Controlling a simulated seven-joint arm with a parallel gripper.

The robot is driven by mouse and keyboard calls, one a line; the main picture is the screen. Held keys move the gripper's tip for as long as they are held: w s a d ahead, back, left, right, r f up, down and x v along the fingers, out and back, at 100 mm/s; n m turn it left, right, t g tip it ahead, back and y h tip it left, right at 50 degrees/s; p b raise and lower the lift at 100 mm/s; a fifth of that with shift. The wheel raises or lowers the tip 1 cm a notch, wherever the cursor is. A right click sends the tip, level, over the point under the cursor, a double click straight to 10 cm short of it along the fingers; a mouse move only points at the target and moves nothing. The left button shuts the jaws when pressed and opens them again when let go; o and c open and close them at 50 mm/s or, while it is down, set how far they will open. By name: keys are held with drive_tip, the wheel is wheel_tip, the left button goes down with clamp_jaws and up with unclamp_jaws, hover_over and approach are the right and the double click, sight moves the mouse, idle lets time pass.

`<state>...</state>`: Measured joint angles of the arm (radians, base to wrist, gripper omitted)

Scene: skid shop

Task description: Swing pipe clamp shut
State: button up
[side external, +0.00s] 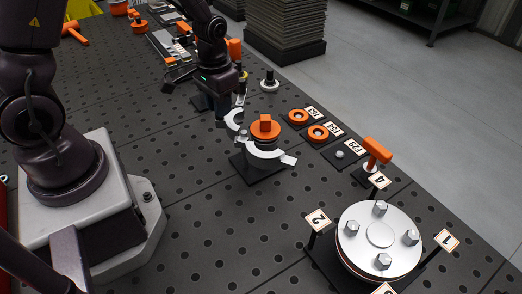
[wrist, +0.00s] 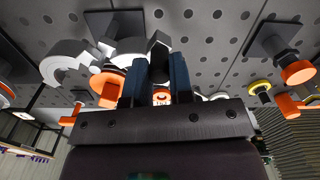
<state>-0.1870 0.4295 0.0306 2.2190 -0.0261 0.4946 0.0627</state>
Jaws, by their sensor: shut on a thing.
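The pipe clamp's light grey front half (side external: 268,152) curves around the near side of an upright pipe with an orange cap (side external: 265,128) on a dark base plate (side external: 262,172). The other curved half (side external: 234,121) stands swung out at the back left, so the clamp is open. My gripper (side external: 222,108) is beside this half. In the wrist view my gripper's fingers (wrist: 160,80) are closed on a dark block (wrist: 158,43), apparently part of the swung-out half. A grey curved clamp piece (wrist: 62,68) and the orange cap (wrist: 105,86) show to the left.
A flanged disc with bolts (side external: 380,236) and number tags stands at the front right. Orange rings (side external: 298,117), labelled plates and an orange-handled tool (side external: 376,152) lie right of the clamp. A post with a pale collar (side external: 269,82) stands behind.

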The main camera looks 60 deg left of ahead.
drive_tip(key=shift+w, duration=0.4)
drive_tip(key=shift+w+a, duration=0.1)
drive_tip(key=shift+w, duration=0.65)
